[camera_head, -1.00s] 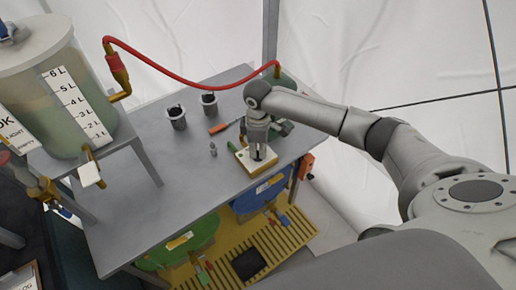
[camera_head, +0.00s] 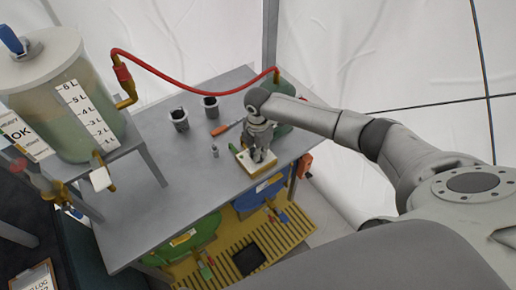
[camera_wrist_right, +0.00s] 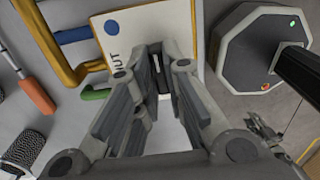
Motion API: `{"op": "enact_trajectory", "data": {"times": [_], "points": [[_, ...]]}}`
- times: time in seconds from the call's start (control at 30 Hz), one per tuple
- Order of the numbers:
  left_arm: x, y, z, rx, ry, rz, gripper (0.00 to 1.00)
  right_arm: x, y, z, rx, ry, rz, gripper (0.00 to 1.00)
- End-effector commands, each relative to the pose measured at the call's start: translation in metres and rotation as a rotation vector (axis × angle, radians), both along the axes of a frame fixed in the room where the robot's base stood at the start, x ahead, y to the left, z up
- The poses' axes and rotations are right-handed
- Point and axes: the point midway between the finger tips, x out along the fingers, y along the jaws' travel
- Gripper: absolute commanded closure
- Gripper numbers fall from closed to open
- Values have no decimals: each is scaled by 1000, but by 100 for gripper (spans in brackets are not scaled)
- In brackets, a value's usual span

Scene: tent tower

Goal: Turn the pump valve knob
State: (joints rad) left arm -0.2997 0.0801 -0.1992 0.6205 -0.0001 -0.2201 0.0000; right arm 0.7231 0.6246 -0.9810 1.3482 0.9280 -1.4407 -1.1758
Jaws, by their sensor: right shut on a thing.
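The valve unit (camera_head: 241,158), a white plate on a yellow base, sits near the front right of the grey table. Its plate (camera_wrist_right: 120,25) shows in the right wrist view with a blue dot and lettering of which "HUT" is readable. My right gripper (camera_head: 259,157) reaches down onto this plate from above. In the wrist view its fingers (camera_wrist_right: 160,75) are closed in over the plate, gripping the knob, which the fingers almost wholly hide. My left gripper is not in view.
Two dark cups (camera_head: 179,119) and a small grey piece (camera_head: 215,151) stand on the table. An orange-handled tool (camera_head: 221,130) lies near the gripper. A red hose (camera_head: 180,80) runs from the tank (camera_head: 50,110) to the back right. An octagonal grey device (camera_wrist_right: 262,50) is beside the plate.

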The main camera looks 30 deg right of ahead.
Motion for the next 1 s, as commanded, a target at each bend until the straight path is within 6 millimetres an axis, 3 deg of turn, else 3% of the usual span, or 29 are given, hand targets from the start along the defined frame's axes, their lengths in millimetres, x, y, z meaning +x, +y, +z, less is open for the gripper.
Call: {"op": "enact_trajectory", "data": {"times": [0.4, 1.0], "points": [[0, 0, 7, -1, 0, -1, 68, 1, 1, 1, 3, -1, 258, 100], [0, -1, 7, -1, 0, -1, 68, 0, 1, 1, 4, -1, 322, 100]]}}
